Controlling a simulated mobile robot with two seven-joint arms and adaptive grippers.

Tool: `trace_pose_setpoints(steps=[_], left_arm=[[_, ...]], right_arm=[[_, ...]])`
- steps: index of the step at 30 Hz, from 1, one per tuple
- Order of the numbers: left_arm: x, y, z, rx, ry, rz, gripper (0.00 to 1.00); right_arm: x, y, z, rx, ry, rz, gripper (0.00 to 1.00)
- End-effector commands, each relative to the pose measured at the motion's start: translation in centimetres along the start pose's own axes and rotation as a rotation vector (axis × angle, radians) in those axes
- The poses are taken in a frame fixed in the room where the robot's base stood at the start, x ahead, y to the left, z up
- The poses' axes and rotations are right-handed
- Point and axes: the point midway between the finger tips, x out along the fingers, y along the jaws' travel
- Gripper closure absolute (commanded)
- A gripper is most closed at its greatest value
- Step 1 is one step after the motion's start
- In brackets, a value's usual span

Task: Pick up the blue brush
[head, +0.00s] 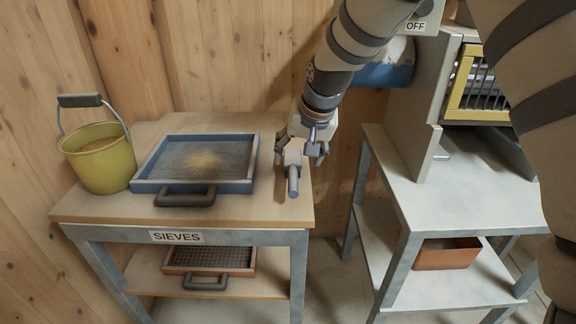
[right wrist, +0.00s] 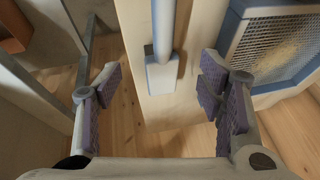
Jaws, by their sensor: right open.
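The blue brush lies on the wooden top of the sieves table near its right edge; its grey-blue handle end (head: 293,182) shows in the head view, the rest hidden behind my right gripper. In the right wrist view the brush (right wrist: 163,28) shows a pale blue handle and a lighter block at its lower end. My right gripper (head: 304,155) is above the brush, pointing down at it. In the right wrist view its fingers (right wrist: 158,88) are wide apart, one on either side of the brush in the picture, with nothing held. My left gripper is not in view.
A blue-framed sieve (head: 165,162) with grain lies left of the brush, and a yellow bucket (head: 101,165) stands beyond it. An orange-framed sieve (head: 210,260) is on the lower shelf. Right of a gap, a metal stand (head: 445,205) bears machinery, with an orange bin (head: 447,257) below.

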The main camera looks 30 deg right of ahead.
Motion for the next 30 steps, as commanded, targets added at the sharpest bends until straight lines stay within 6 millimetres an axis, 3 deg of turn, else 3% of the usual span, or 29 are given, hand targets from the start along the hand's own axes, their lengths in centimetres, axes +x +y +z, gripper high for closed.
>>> trace_pose_setpoints(steps=[1, 5, 10, 16, 24, 30], left_arm=[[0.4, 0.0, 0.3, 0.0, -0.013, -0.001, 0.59], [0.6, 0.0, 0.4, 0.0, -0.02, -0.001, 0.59], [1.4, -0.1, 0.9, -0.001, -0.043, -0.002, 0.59], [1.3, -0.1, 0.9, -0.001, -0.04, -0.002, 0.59], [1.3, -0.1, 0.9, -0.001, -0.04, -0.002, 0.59], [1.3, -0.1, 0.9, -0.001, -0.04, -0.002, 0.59]], right_arm=[[1.2, 0.1, 0.3, 0.0, -0.008, 0.005, 0.38], [2.7, 0.0, 0.4, -0.001, -0.004, 0.003, 0.38], [6.0, 0.0, 0.7, -0.001, -0.004, 0.003, 0.38], [6.0, -0.1, 0.5, -0.001, 0.002, -0.001, 0.38], [5.9, -0.1, 0.5, -0.001, 0.002, -0.001, 0.94], [5.9, -0.1, 0.5, -0.001, 0.003, -0.001, 0.94]])
